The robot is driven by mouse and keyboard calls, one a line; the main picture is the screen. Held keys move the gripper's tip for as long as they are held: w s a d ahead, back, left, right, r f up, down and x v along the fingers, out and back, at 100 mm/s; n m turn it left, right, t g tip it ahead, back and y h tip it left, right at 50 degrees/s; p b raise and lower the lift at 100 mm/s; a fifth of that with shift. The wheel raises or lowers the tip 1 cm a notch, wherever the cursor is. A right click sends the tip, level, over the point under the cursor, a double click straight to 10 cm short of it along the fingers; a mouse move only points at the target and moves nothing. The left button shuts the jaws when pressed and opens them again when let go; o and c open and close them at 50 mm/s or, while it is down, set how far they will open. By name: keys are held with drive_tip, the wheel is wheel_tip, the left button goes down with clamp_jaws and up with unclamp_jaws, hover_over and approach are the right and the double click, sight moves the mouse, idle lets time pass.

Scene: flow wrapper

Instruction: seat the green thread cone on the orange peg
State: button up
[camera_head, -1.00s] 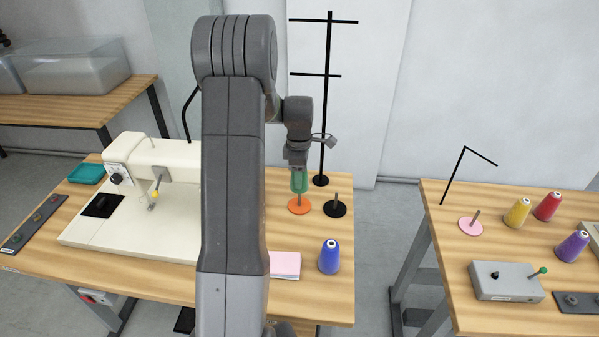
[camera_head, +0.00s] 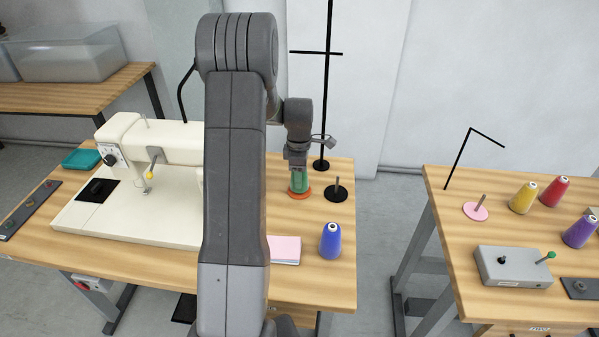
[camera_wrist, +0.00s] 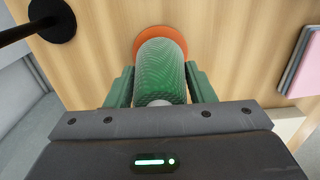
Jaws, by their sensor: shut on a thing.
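The green thread cone (camera_head: 299,181) is upright over the orange disc (camera_head: 299,195) of the orange peg on the sewing table. My gripper (camera_head: 298,170) is shut on the cone from above. In the wrist view the green cone (camera_wrist: 161,72) lies between my two fingers (camera_wrist: 160,88), with the orange disc (camera_wrist: 158,33) showing beyond its far end. The cone's base looks at or very close to the disc; I cannot tell whether it touches. The peg's pin is hidden, apparently by the cone.
A black disc with a pin (camera_head: 337,190) and a black stand pole (camera_head: 322,120) are close to the right. A blue cone (camera_head: 331,241) and pink pad (camera_head: 284,250) are nearer. A sewing machine (camera_head: 150,195) stands left. Another table (camera_head: 440,215) is at right.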

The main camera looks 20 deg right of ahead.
drive_tip(key=o, duration=1.1)
wheel_tip(320, 180, up, 14)
drive_tip(key=shift+f, duration=0.15)
wheel_tip(320, 180, down, 14)
drive_tip(key=shift+r, duration=0.15)
drive_tip(key=shift+r+p, duration=0.6)
drive_tip(key=shift+r, duration=0.3)
drive_tip(key=shift+f, duration=0.15)
